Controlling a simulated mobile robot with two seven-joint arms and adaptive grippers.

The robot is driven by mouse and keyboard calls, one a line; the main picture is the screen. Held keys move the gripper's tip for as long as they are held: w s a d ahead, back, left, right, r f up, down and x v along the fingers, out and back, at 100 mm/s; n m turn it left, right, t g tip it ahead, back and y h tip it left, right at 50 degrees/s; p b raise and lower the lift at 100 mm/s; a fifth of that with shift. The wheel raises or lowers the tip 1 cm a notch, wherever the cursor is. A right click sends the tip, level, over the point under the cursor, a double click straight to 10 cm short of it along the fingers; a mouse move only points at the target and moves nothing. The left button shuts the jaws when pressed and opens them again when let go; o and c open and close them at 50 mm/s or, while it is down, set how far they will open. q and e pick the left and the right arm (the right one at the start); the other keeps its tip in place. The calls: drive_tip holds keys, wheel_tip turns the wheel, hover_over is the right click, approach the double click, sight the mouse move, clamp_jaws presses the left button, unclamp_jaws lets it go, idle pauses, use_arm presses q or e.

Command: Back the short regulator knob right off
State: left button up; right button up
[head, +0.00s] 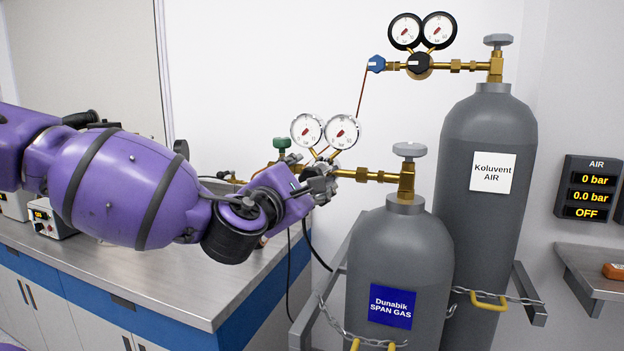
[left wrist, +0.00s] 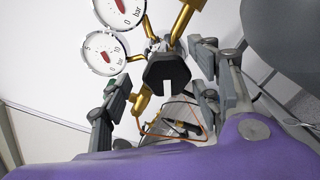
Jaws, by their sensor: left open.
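The short grey cylinder (head: 395,255), labelled Dunabik SPAN GAS, carries a brass regulator (head: 375,175) with two white gauges (head: 342,132). In the left wrist view the short regulator's knob (left wrist: 167,72) is black, with a pale mark on its face. In the head view my gripper mostly hides it. My left gripper (head: 320,184) is at the regulator, below the gauges. In the left wrist view its open fingers (left wrist: 162,82) stand to either side of the knob, with gaps showing. My right gripper is in neither view.
A tall grey cylinder (head: 485,135), labelled Koluvent AIR, stands behind at right with its own regulator (head: 419,65) and blue knob (head: 376,63). A green knob (head: 281,143) sits left of my gripper. A steel bench (head: 130,265) lies below my arm. Chains cross both cylinders.

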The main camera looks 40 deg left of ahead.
use_arm(q)
drive_tip(key=n+p, duration=0.1)
drive_tip(key=n, duration=0.6)
drive_tip(key=n+p, duration=0.2)
drive_tip(key=n, duration=0.5)
drive_tip(key=f+n+p, duration=0.1)
drive_tip(key=n+p, duration=0.1)
drive_tip(key=n, duration=0.6)
drive_tip(key=shift+d+f, duration=0.1)
drive_tip(key=shift+d, duration=0.1)
drive_tip(key=shift+f, duration=0.15)
drive_tip(key=shift+c, duration=0.5)
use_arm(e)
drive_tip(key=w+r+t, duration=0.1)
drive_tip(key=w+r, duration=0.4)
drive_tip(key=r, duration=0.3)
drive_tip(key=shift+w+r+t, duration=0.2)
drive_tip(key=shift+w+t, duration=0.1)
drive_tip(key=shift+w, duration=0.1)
